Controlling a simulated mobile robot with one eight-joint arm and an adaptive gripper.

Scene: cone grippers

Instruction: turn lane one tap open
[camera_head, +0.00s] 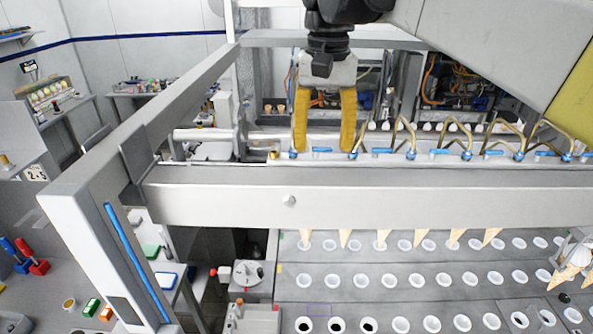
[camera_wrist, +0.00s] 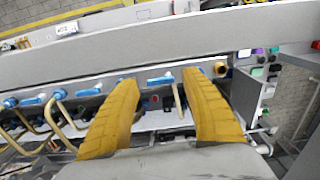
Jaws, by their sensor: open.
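A row of blue taps runs along the top of the white rail. The blue tap handle (camera_head: 322,150) at the left end of the row lies between my fingertips in the head view; no lane label is readable. In the wrist view this blue handle (camera_wrist: 160,80) also shows in the gap, lying roughly along the rail. My gripper (camera_head: 324,147) has two yellow fingers, spread apart and pointing down over the rail. The wrist view shows the gripper (camera_wrist: 163,82) open, with nothing clamped. Whether a finger touches the handle I cannot tell.
The neighbouring blue tap handle (camera_head: 382,151) is just right of my right finger, with bent brass tubes (camera_head: 405,132) beyond. A brass fitting (camera_head: 273,155) sits left of my fingers. The white rail (camera_head: 220,200) stands in front, above a grey tray (camera_head: 385,262) with white-rimmed holes and several cones.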

